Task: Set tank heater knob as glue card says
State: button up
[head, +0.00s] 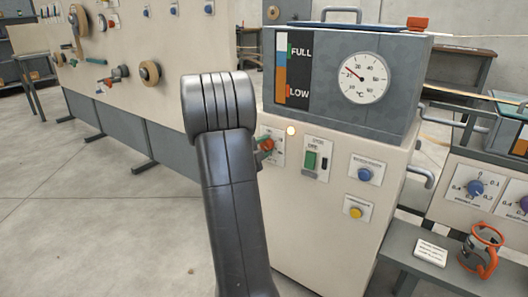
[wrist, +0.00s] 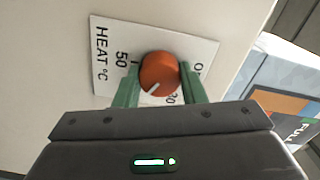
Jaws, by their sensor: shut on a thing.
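The orange heater knob (wrist: 160,70) sits on a white plate (wrist: 105,28) marked "HEAT °C" in the wrist view. Its white pointer line points down and left in that view. A "50" and part of a "30" show; other marks are hidden by the knob and fingers. My gripper (wrist: 160,84) has its green fingers on both sides of the knob, shut on it. In the head view the knob (head: 267,145) is partly behind my arm. A white card (head: 431,252) lies on the low grey table; its print is too small to read.
The tank's dial thermometer (head: 363,77) has a red needle pointing up and left. A FULL/LOW gauge (head: 281,70) is beside it. A green switch (head: 311,160), blue knob (head: 365,174) and yellow knob (head: 356,212) are close right of the heater knob. Floor at left is clear.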

dwell(0.3)
jog(key=o, duration=1)
jog(key=p+v, duration=0.3)
jog(key=v, duration=1)
jog(key=shift+s+a, duration=0.2)
jog(key=shift+s, duration=0.15)
